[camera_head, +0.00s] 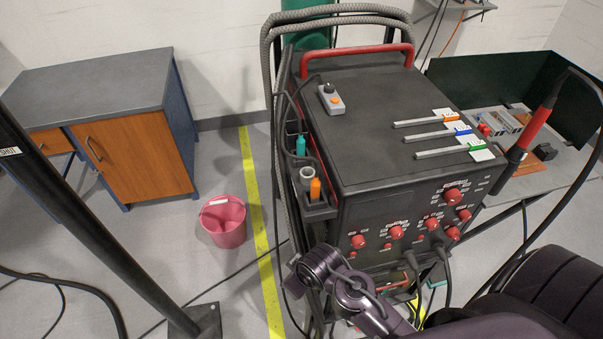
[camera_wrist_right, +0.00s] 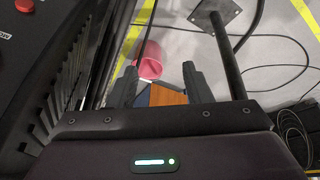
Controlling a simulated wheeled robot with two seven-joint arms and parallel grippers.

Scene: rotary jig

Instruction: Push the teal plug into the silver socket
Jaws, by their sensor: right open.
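A teal plug (camera_head: 300,145) stands upright in the black tray on the left side of the dark machine. A silver ring-shaped part (camera_head: 307,172), which looks like the socket, sits just in front of it in the same tray. The two are apart. In the wrist view my right gripper (camera_wrist_right: 158,80) is open, with nothing between its fingers; neither plug nor socket shows there. In the head view my right arm comes in from the lower right, in front of the machine, and its fingers cannot be made out. My left gripper is not in view.
An orange handle (camera_head: 315,189) stands in the tray near the silver part. The machine's top (camera_head: 390,120) carries a grey box (camera_head: 331,99) and several cards. Grey hoses loop behind the tray. A pink bucket (camera_head: 223,221) stands on the floor; it also shows in the wrist view (camera_wrist_right: 150,60).

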